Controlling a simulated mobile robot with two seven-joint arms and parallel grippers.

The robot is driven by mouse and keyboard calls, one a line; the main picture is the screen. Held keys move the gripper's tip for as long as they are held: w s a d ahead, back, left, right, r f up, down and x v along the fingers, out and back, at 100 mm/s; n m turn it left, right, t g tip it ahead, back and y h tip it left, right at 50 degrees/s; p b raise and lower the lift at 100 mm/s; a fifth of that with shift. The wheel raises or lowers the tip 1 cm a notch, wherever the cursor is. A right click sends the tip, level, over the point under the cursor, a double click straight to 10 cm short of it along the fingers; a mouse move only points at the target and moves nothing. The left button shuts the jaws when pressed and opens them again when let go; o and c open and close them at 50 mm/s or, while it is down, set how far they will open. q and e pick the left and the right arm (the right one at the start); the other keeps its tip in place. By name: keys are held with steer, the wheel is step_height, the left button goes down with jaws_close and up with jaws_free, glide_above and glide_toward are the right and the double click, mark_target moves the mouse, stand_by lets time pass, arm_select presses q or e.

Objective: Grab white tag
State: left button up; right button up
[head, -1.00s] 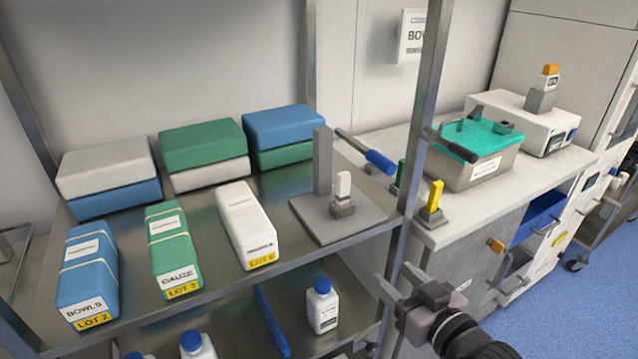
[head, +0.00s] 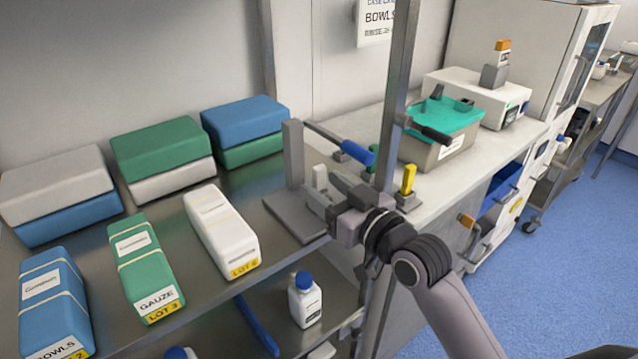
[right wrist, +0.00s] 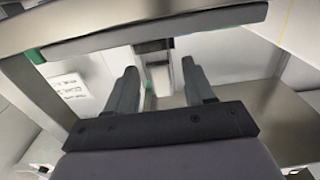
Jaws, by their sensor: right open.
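The white tag (head: 320,178) stands upright on a grey base plate (head: 285,215) with a tall grey post, at the right end of the upper steel shelf. My right gripper (head: 328,190) is at the tag, its open fingers pointing toward it and partly hiding the tag and its small holder. In the right wrist view the two fingers (right wrist: 161,88) are spread apart, with a pale upright piece (right wrist: 160,76) in the gap that looks like the tag. I cannot tell whether the fingers touch it. My left gripper is not in view.
A steel shelf post (head: 396,90) rises just right of my right gripper. A blue-handled lever (head: 357,153) juts out behind it. A white LOT 6 pack (head: 222,230) lies to the left. A yellow tag (head: 408,180) stands on the counter to the right.

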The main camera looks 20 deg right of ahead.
steer(key=shift+x, duration=1.15)
jaws_close()
steer(key=shift+r, duration=0.1)
steer(key=shift+r, duration=0.6)
step_height(320, 180, up, 3)
steer(key=shift+f, duration=0.2)
steer(key=p+v, duration=0.3)
steer(key=v, duration=1.5)
steer(key=shift+p, duration=0.3)
